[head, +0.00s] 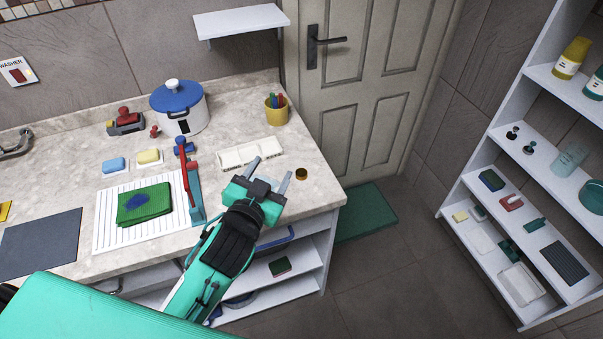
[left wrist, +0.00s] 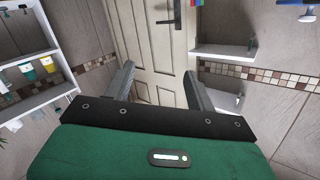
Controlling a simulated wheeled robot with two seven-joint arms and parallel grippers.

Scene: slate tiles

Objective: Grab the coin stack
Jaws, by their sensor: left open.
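The coin stack (head: 301,174) is a small, short gold-brown cylinder near the right end of the speckled counter (head: 318,196). My left gripper (head: 270,171) is over the counter just left of the coin stack, its two fingers spread and nothing visible between them. In the left wrist view the fingers (left wrist: 160,75) are also apart, with the door behind them. The coin stack does not show in that view. My right gripper is not in view.
A white sectioned tray (head: 250,153) lies behind the gripper. A yellow cup of pens (head: 276,110) stands farther back. A red and blue upright tool (head: 190,180), a green cloth (head: 145,203) and a white pot (head: 181,108) are to the left. The counter's right edge is close to the coins.

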